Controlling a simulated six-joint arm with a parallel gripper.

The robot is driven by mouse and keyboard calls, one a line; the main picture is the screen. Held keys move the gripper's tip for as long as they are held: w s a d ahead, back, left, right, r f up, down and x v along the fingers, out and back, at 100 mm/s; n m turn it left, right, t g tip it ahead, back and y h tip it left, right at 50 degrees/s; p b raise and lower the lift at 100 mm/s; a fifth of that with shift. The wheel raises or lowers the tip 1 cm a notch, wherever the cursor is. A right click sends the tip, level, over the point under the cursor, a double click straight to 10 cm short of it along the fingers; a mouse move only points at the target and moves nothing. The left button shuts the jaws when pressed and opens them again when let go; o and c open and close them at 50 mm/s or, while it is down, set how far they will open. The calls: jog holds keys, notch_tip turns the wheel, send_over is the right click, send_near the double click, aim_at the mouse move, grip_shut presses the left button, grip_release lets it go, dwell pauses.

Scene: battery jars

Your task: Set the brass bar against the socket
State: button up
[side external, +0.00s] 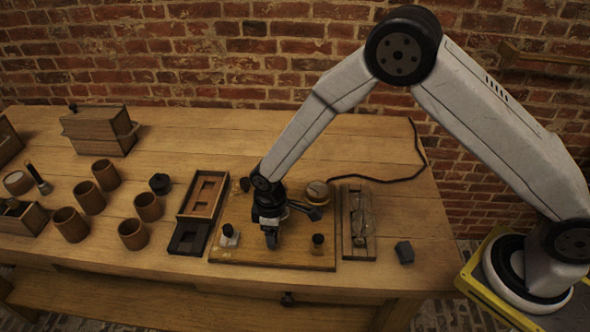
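My gripper (271,239) points down over the front middle of a wooden baseboard (290,258). Its fingers are small, dark and seen edge-on, so I cannot tell whether they are open or shut or hold anything. A dark-topped post with a pale metal foot (229,236) stands on the board to the left of my gripper. Another dark-topped post (318,242) stands to the right. I cannot make out the brass bar, nor tell which fitting is the socket. My wrist hides part of the board's middle.
An open box (185,215) and a black tray (188,238) lie left of the board. A narrow tray (346,225) lies right, beside a dark block (404,251). A round dial (317,191) stands behind. Several wooden cups (148,206) stand farther left. The right tabletop is mostly clear.

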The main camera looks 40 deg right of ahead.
jog(key=shift+a+r, duration=0.1)
jog(key=shift+r, duration=3.8)
jog(key=shift+s+d+r, duration=0.1)
jog(key=shift+d+r, duration=0.15)
jog(key=shift+d, duration=0.2)
jog(key=s+d+r+m+t, duration=0.1)
jog(key=s+d+r+m, duration=0.3)
jog(key=s+d, duration=0.3)
jog(key=s+d+r+m+t, duration=0.1)
jog(key=s+d+r+m, duration=0.3)
jog(key=s+d, duration=0.3)
jog(key=d+m, duration=0.1)
jog(key=d, duration=0.2)
jog(key=shift+s+d+t, duration=0.2)
jog(key=shift+s+t, duration=0.1)
jog(key=shift+s, duration=0.05)
jog(key=shift+o, duration=0.2)
jog(key=shift+w+r, duration=0.1)
jog(key=shift+w, duration=0.05)
